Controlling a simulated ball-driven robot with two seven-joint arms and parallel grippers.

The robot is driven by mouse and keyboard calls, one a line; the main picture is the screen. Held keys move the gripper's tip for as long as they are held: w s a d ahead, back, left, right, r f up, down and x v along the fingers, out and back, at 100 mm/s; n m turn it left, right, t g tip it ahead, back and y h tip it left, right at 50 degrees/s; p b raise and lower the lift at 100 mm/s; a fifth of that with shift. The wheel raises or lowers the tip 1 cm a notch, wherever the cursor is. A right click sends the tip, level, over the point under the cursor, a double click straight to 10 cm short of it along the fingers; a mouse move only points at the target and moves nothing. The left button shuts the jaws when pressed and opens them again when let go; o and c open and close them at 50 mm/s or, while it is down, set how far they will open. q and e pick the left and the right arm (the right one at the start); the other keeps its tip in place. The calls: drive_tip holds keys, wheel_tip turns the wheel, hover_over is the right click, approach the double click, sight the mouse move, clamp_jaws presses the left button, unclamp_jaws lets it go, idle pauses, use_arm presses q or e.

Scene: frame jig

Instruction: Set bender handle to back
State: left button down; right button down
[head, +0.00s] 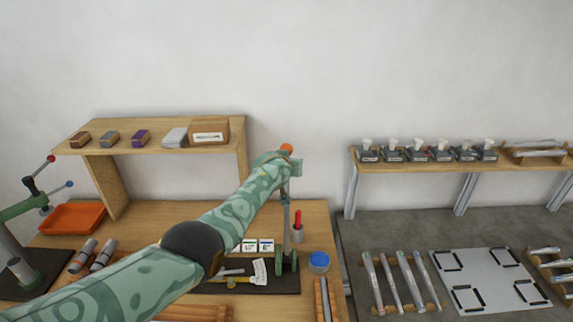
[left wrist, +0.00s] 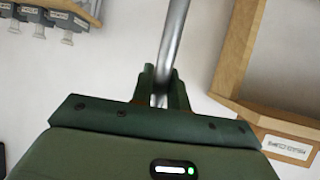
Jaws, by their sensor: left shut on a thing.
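The bender (head: 287,262) is a green upright tool on a dark mat at the right part of the wooden bench. Its handle (head: 286,147) is a thin metal rod that stands nearly upright, with an orange ball on top. My left gripper (head: 287,165) is shut on the handle just below the ball. In the left wrist view the grey handle rod (left wrist: 174,38) runs up from between the green fingers (left wrist: 160,90). My left arm hides part of the bench and mat. My right gripper is not in view.
A shelf (head: 150,145) with boxes stands behind, left of the gripper. An orange tray (head: 72,218) and a green press (head: 22,212) are at left.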

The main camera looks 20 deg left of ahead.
use_arm(q)
drive_tip(key=c, duration=1.4)
unclamp_jaws()
drive_tip(key=shift+w, duration=0.1)
drive_tip(key=shift+w+a+f, duration=0.1)
drive_tip(key=shift+w+f, duration=0.1)
drive_tip(key=shift+w, duration=0.05)
drive_tip(key=shift+s+r+p, duration=0.3)
drive_tip(key=shift+s+p, duration=0.05)
drive_tip(key=shift+p, duration=0.05)
drive_tip(key=p+v, duration=0.4)
drive_tip(key=v, duration=1.1)
drive_tip(key=shift+s, duration=0.2)
